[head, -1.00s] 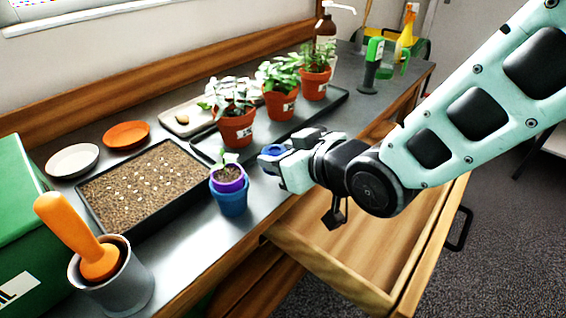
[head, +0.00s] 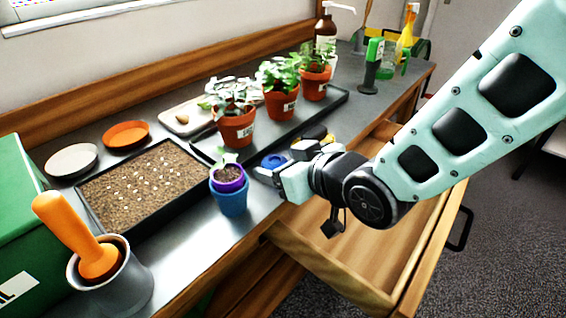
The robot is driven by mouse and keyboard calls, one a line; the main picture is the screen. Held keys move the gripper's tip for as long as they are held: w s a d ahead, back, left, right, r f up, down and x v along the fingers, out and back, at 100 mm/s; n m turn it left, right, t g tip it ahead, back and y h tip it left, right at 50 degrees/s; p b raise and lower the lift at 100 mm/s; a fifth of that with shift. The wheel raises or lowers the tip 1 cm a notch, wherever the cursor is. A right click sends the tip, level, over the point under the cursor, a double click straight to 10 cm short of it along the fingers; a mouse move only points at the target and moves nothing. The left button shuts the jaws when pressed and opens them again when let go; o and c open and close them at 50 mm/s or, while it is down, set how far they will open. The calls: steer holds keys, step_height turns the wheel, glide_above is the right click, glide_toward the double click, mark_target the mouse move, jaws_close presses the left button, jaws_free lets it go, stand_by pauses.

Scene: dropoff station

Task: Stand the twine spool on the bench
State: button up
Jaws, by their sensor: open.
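A small round blue item with a dark centre, which I take for the twine spool (head: 272,160), is on the bench (head: 177,237) near its front edge, just right of the potted seedling. Its ring-shaped end faces up and it looks upright, though its lower part is hidden by my gripper. My gripper (head: 282,165) is open, low over the front edge of the bench, with its fingertips right beside the spool. I cannot tell whether they touch it.
A purple and blue pot with a seedling (head: 230,190) stands close left of the spool. A black tray (head: 330,102) with plants in terracotta pots is behind. A yellow and dark item (head: 327,138) shows partly behind my gripper. An open drawer (head: 350,277) lies below.

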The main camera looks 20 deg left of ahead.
steer(key=v, duration=1.2)
steer(key=shift+d, duration=0.1)
steer(key=s+d+f+m+g+h, duration=0.2)
steer(key=s+d+h, duration=0.3)
steer(key=d, duration=0.4)
steer(key=s+d+f+m+g+h, duration=0.2)
steer(key=s+d+g+h, duration=0.3)
steer(key=d, duration=0.4)
steer(key=shift+s+d, duration=0.15)
steer(key=shift+d, duration=0.05)
